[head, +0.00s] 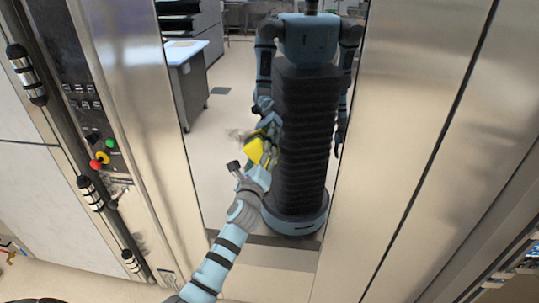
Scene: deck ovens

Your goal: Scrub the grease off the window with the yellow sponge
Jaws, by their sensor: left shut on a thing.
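The window (222,190) is a tall glossy pane between steel panels and mirrors the room and my own body. A faint grey-brown grease smear (237,134) shows on it, left of my mirrored body. My left gripper (251,163) reaches up from the bottom and is shut on the yellow sponge (254,149). The sponge is just right of and below the smear, close to the glass; I cannot tell whether it touches. Part of the sponge is hidden by the gripper. My right gripper shows only as an unclear reflection.
A control panel (85,100) with buttons, including a red knob (95,164), stands on the left beside black-and-steel handles (27,74). A broad steel panel (410,150) borders the window on the right. The cart and floor inside the pane are reflections.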

